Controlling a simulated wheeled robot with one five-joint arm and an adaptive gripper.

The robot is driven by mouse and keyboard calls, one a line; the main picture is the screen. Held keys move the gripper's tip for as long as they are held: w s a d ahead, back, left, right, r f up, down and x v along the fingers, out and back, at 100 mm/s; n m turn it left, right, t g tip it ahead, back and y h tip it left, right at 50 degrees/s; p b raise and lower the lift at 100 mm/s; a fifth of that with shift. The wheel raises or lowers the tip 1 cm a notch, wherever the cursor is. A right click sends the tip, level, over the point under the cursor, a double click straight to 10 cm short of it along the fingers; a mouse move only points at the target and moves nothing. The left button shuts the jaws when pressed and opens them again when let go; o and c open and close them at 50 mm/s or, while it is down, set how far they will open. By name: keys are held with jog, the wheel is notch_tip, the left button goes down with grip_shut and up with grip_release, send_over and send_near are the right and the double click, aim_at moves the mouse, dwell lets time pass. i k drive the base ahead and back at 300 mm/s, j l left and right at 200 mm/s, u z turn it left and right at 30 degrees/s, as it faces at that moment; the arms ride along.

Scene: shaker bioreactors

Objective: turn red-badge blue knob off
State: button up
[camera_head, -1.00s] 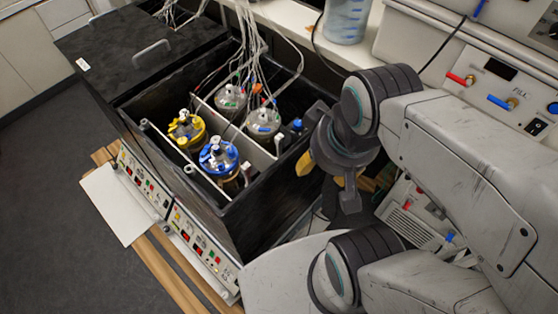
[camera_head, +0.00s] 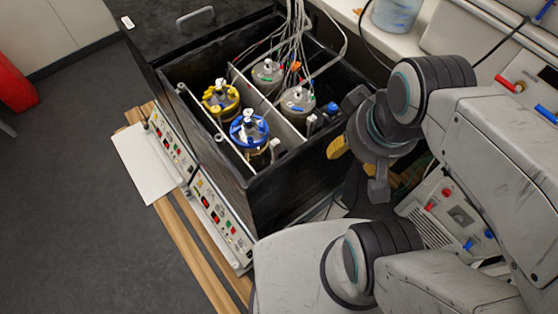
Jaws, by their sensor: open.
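Several blue knobs or handles are in view on the right: a blue handle (camera_head: 546,114) on the upper white panel, and a small blue knob (camera_head: 468,245) and another blue knob (camera_head: 488,234) on the lower white unit. I cannot make out a red badge on any of them. Red controls sit nearby: a red handle (camera_head: 508,84) above and a red knob (camera_head: 431,206) below. My gripper (camera_head: 358,160) is open and appears empty, right of the black shaker box. My arm hides part of the panels.
The black shaker box (camera_head: 262,200) holds several vessels, including a yellow-topped one (camera_head: 221,98) and a blue-topped one (camera_head: 250,131). Control panels (camera_head: 218,215) line its front, with a white flap (camera_head: 144,163). A clear bluish container (camera_head: 397,14) stands behind. Grey floor is free at left.

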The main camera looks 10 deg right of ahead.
aim_at(332, 109)
jog(key=l+u, duration=0.95)
jog(key=l+z, duration=0.15)
jog(key=z, duration=0.3)
jog(key=j+u, duration=0.15)
jog(key=u, duration=2.6)
